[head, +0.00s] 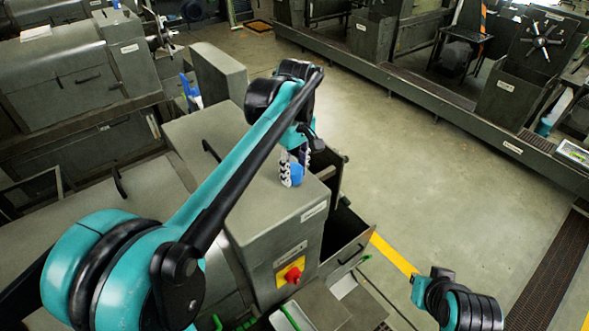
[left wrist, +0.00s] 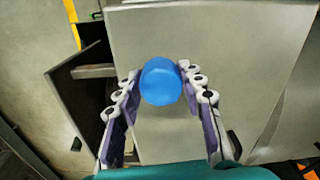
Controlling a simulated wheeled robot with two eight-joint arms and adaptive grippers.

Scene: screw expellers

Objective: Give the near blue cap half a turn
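The near blue cap (head: 297,176) is on top of the grey machine cabinet (head: 262,205), below my left gripper (head: 291,171). In the left wrist view the blue cap (left wrist: 161,82) appears between the fingertips of my left gripper (left wrist: 159,73). The fingers stand on both sides of it, with a thin gap at the left finger. Contact at the right finger cannot be told. My right gripper (head: 430,280) is at the lower right, away from the cap, and its fingers cannot be made out.
A red knob on a yellow plate (head: 290,272) is on the cabinet's front. An open drawer (head: 345,243) sticks out to its right. A blue object (head: 190,88) is by the machine behind. The floor (head: 410,150) to the right is clear.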

